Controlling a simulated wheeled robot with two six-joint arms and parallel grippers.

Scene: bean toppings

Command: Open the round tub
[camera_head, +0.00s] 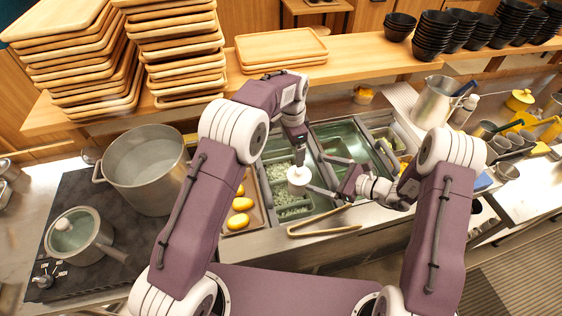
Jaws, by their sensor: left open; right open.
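The round tub (298,181) is small and white, with a pale top. It is among the metal food pans in the middle of the counter. My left gripper (300,160) points down right above the tub's top, open. Whether its fingertips touch the top is too small to tell. My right gripper (318,173) comes in from the right, its open fingers spread toward the tub's side. I cannot tell whether they touch it. What lies under the tub is partly hidden.
A pan of pale green chopped food (287,192) lies beside the tub. Wooden tongs (320,230) lie along the counter's front edge. A large pot (147,170) and a lidded saucepan (78,235) stand at left. Stacked trays (175,50) and black bowls (433,33) fill the shelf.

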